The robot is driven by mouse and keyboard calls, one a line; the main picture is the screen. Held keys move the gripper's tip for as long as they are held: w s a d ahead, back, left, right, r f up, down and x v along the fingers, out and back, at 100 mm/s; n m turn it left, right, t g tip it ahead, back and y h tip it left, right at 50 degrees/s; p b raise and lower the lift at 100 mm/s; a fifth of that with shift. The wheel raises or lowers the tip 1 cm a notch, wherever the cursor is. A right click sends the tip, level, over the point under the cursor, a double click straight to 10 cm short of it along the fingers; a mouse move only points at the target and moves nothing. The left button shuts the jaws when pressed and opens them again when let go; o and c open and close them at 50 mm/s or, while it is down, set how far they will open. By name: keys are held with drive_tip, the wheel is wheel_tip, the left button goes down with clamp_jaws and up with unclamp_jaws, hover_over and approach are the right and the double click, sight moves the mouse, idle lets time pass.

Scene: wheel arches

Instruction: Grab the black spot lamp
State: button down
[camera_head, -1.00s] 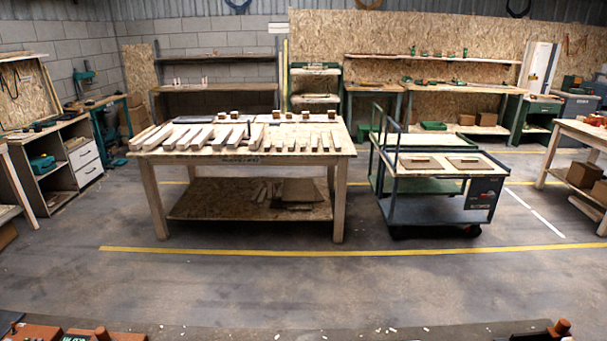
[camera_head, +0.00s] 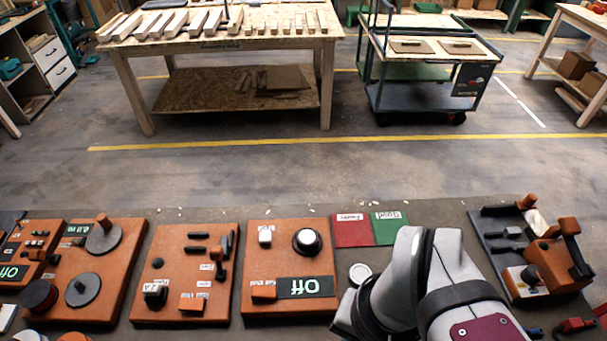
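I cannot make out for sure which object is the black spot lamp. A round black-rimmed piece with a white centre (camera_head: 307,241) sits on the orange panel (camera_head: 262,229) that carries an "Off" display, and it looks lamp-like. Parts of my white and dark arm fill the lower right of the head view and cover part of the bench there. My gripper's fingertips do not show.
More orange panels with knobs and switches stand to the left, such as the middle one (camera_head: 172,247). A red pad (camera_head: 352,232) and a green pad (camera_head: 389,231) lie at the bench's back. A dark tray (camera_head: 487,248) with tools is at the right. A wooden table stands beyond.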

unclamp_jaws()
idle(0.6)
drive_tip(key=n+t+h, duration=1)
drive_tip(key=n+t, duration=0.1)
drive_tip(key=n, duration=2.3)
approach(305, 240)
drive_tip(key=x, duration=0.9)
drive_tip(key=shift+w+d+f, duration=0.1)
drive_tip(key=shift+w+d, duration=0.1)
